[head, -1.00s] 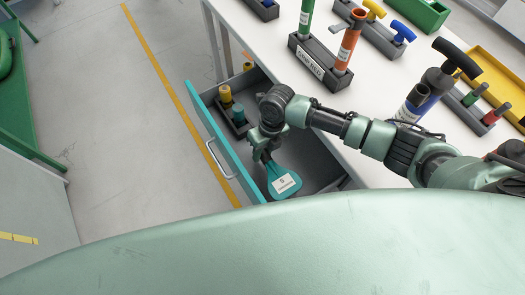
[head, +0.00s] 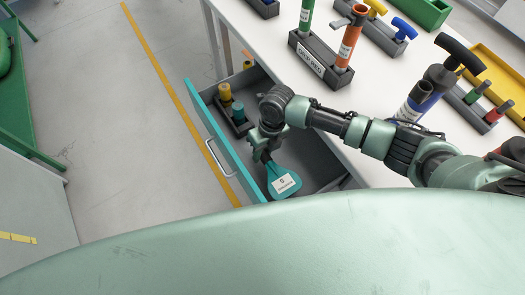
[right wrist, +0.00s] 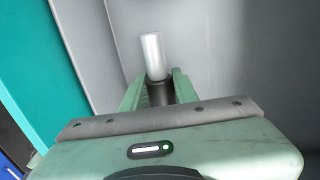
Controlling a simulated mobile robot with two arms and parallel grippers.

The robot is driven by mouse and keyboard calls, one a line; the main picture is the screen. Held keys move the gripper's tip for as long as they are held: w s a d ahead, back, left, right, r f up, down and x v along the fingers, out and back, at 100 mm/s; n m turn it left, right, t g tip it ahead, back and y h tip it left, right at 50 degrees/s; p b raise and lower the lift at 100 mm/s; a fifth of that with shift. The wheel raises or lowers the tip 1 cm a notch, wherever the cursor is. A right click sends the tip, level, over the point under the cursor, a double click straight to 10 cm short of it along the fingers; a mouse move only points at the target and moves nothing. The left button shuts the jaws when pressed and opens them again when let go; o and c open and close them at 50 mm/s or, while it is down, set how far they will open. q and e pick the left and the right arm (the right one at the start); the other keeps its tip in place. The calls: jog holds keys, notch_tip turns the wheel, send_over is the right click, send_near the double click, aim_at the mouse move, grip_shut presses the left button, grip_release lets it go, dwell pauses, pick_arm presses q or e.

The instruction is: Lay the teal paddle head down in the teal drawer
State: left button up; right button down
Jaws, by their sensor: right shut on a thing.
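The teal paddle (head: 284,181) has a flat teal head with a white label, pointing down inside the open drawer. The teal drawer (head: 223,150) has a teal front, a silver handle and grey inner walls. My right gripper (head: 264,155) is inside the drawer's outline, shut on the paddle above its head. In the right wrist view, a black grip (right wrist: 160,93) and a pale shaft end (right wrist: 153,55) stand between the green fingers (right wrist: 158,88). I cannot tell whether the head touches the drawer floor. My left gripper is not in view.
A dark holder (head: 246,128) with yellow and teal cylinders stands in the drawer beside my gripper. On the white table (head: 265,38) stand green and orange pumps (head: 347,40) in a labelled block, and a black-handled pump (head: 436,78).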

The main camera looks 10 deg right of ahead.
jog(key=shift+f+b, duration=1.05)
jog(key=shift+f, duration=0.35)
jog(key=c, duration=1)
grip_release()
jog(key=shift+s, duration=0.1)
jog(key=r, duration=0.2)
jog(key=d+r, duration=0.1)
jog(key=r, duration=0.4)
jog(key=shift+w+d+r, duration=0.2)
jog(key=shift+w+r, duration=0.15)
jog(key=shift+r, duration=0.05)
